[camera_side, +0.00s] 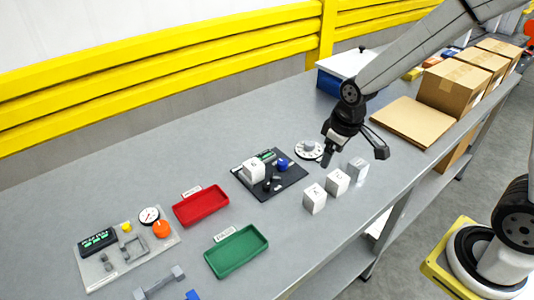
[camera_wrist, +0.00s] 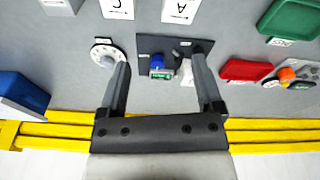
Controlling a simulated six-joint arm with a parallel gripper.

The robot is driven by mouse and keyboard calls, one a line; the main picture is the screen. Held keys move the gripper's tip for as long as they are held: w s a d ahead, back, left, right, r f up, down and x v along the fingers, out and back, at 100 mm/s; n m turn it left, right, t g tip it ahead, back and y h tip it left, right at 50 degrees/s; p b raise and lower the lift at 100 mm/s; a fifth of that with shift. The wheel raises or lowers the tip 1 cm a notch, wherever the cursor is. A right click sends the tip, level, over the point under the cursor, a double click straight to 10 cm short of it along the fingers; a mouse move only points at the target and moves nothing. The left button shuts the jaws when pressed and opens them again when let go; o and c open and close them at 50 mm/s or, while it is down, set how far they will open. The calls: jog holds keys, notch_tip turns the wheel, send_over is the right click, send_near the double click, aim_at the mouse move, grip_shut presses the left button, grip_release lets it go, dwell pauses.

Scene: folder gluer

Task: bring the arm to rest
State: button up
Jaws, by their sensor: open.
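My gripper (camera_side: 354,153) is open and empty, held in the air above the grey bench, near the white lettered blocks and the round white dial (camera_side: 308,150). In the wrist view its two fingers (camera_wrist: 161,56) stand wide apart, with nothing gripped. Between and beyond them shows the black mat (camera_wrist: 148,44), which carries a blue knob (camera_wrist: 158,61) and a small green display. In the side view a white block (camera_side: 254,169) also sits on this mat.
White blocks (camera_side: 315,199) and (camera_side: 337,183) and a grey block (camera_side: 357,170) stand below my gripper. A red tray (camera_side: 201,207) and green tray (camera_side: 236,252) lie left. Cardboard boxes (camera_side: 452,87) stand right, a blue bin (camera_side: 328,82) behind. A yellow rail (camera_side: 150,75) runs along the back.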

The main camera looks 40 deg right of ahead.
jog(key=s+m, duration=0.2)
jog(key=s, duration=0.5)
jog(key=shift+s+m+t, duration=0.3)
jog(key=shift+s, duration=0.1)
